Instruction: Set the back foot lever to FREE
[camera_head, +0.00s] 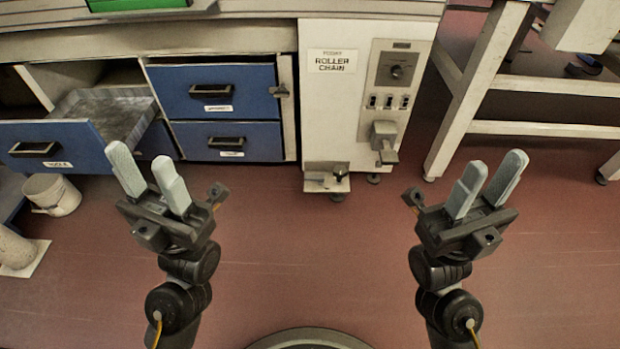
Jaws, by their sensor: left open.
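A small pale bracket (326,184) with a short lever and a dark knob (339,171) sits low at the front left foot of the white cabinet (332,120). It may be a foot lever, but its setting and any FREE marking are too small to read. I cannot tell whether it is the back one. My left gripper (141,157) is open and empty, left of the cabinet, in front of the blue drawers. My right gripper (492,164) is open and empty, to the right of the cabinet. Both appear apart from the bracket.
The cabinet carries a "ROLLER CHAIN" notice (332,61), a control panel (396,70) with a knob, and a grey protruding fitting (384,140). An open blue drawer (55,147) juts out at left near a white bucket (50,194). A pale table frame (470,95) stands at right.

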